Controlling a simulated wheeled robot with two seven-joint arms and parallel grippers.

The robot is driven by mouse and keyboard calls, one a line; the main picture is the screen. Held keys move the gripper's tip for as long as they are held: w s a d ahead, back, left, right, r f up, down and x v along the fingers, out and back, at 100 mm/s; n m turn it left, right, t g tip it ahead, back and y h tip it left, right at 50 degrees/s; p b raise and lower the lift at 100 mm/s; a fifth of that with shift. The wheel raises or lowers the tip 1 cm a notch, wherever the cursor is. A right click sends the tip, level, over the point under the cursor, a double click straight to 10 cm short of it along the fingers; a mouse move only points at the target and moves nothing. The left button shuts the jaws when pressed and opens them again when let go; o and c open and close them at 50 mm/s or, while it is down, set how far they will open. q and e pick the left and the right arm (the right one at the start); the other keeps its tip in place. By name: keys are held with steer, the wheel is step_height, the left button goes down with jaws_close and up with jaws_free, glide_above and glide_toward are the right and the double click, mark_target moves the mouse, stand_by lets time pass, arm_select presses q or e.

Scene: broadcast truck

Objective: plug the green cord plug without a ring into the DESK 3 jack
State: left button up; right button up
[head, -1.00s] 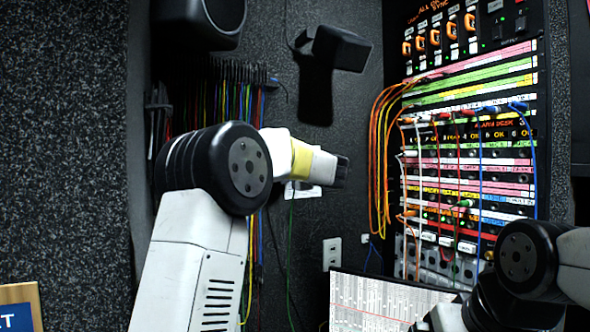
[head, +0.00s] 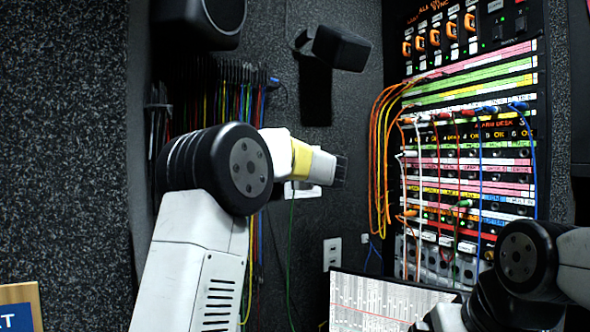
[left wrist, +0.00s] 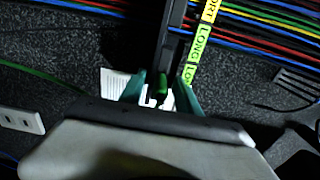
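My left gripper (head: 342,171) is out in front of the dark back wall, left of the patch panel (head: 470,180). In the left wrist view its teal fingertips (left wrist: 158,92) stand apart, one on each side of a small green plug (left wrist: 162,86) at the end of a dark bar. No clear contact with the plug shows. I cannot tell whether it has a ring. A green cord (left wrist: 45,77) runs off to the left; in the head view a green cord (head: 291,240) hangs down the wall. The panel's DESK lettering (head: 492,125) is small; I cannot single out the DESK 3 jack. My right gripper is not in view.
Many coloured cords hang from a rack (head: 225,75) behind my left arm. Orange cords (head: 380,150) and several patch cords drape over the panel. A screen (head: 380,300) stands low in front; a wall outlet (head: 332,252) is nearby.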

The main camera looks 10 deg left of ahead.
arm_select(q)
steer(key=shift+c, duration=0.5)
steer(key=c, duration=0.7)
steer(key=shift+r, duration=0.1)
jaws_close()
steer(key=shift+r, duration=0.25)
steer(key=o, duration=1.2)
jaws_free()
steer(key=shift+f, duration=0.1)
steer(key=o, duration=0.3)
steer(key=shift+f, duration=0.1)
steer(key=shift+o, duration=0.2)
steer(key=shift+f, duration=0.1)
